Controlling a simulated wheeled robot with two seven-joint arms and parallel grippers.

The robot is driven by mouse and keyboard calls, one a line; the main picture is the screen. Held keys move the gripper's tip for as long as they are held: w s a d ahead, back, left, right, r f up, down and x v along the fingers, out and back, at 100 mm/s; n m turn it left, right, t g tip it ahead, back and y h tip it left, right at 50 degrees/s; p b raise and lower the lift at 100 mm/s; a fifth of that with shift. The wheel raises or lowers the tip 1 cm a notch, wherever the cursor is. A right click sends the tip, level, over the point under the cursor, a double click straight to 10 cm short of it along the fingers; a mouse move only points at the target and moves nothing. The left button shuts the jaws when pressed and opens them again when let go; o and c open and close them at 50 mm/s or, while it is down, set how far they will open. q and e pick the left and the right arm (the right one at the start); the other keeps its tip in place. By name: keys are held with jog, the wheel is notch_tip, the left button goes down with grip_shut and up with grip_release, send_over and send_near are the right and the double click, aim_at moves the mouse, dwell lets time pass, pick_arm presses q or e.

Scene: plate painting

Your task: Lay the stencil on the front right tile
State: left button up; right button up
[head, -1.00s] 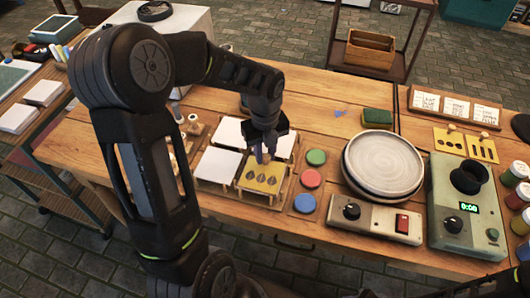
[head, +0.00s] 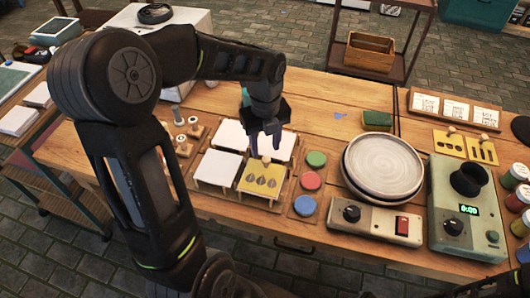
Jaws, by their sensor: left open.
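The yellow stencil (head: 261,180), with several dark leaf-shaped cut-outs and a small knob at its back edge, lies on the front right tile of the tile tray (head: 233,197). It covers most of that tile. The front left tile (head: 219,167) is white and bare, and two white tiles (head: 230,134) stand behind, one partly hidden by my gripper. My left gripper (head: 265,153) is open and empty, pointing down behind and above the stencil, apart from it.
Green, red and blue paint discs (head: 311,179) stand right of the tray. A round plate (head: 384,163) rests on a wheel behind a control box (head: 375,218). Two other yellow stencils (head: 449,142) lie at the right. A green sponge (head: 377,120) lies behind the plate.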

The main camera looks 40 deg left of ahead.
pick_arm(q)
notch_tip(320, 180, up, 7)
dwell(0.3)
jog(key=shift+r, duration=0.2)
dwell(0.3)
